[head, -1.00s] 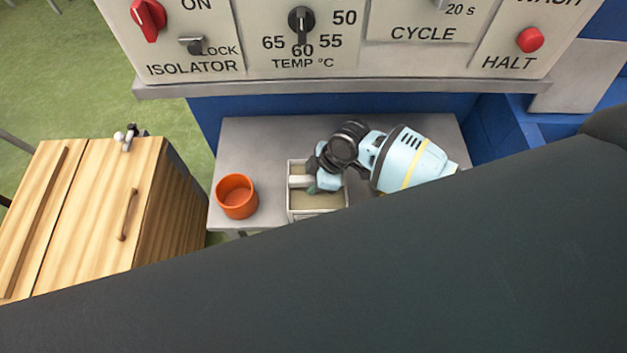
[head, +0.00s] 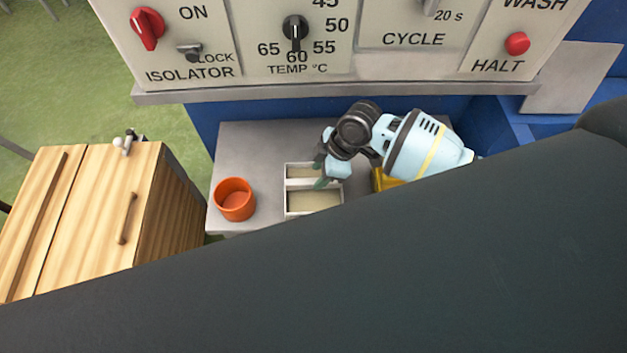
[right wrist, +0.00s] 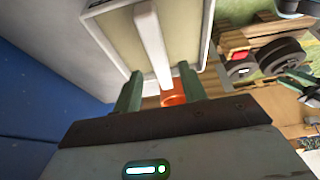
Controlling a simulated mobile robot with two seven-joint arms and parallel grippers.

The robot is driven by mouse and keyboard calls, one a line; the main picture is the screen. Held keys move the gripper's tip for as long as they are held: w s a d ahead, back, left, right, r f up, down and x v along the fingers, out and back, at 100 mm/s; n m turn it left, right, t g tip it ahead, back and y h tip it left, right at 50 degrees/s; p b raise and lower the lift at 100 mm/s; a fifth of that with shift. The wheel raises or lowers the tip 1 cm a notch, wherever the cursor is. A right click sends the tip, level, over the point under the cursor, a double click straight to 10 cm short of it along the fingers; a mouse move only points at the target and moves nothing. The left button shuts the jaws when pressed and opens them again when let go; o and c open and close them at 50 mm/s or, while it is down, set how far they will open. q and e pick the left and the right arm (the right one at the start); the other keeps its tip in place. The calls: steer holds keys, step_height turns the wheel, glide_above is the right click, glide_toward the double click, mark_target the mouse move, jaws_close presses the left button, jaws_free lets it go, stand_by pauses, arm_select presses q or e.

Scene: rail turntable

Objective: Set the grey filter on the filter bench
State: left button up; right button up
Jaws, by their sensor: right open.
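The filter (head: 314,211) is a shallow pale frame with a beige-grey inside and a white bar across it. It lies flat on the grey bench (head: 250,145), right of an orange pot. My right gripper (head: 321,175) is just above the bar's right part and partly hides it. In the right wrist view, the white bar (right wrist: 152,48) points to the gap between the two green fingertips (right wrist: 160,84). The fingers are apart and hold nothing. My left gripper does not show in the head view.
The orange pot (head: 235,199) stands left of the filter. A yellow thing (head: 382,181) shows partly behind my right wrist. A control panel (head: 330,60) overhangs the bench's back. A wooden cabinet (head: 90,215) stands left. A large dark shape hides the bench's front right.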

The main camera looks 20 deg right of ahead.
steer(key=shift+v, duration=2.75)
steer(key=s+a+f+m+t+y, duration=0.2)
steer(key=s+a+f+m+t, duration=0.3)
steer(key=s+f, duration=0.4)
steer(key=s+d+f+m+t+h, duration=0.1)
steer(key=s+d+m, duration=0.3)
steer(key=s, duration=0.5)
steer(key=s+d+f+m+t+h, duration=0.1)
steer(key=s+d+f+m+h, duration=0.2)
steer(key=s, duration=0.7)
steer(key=shift+s+d+f+m, duration=0.15)
steer(key=shift+d+f+m, duration=0.25)
steer(key=shift+d+m, duration=0.1)
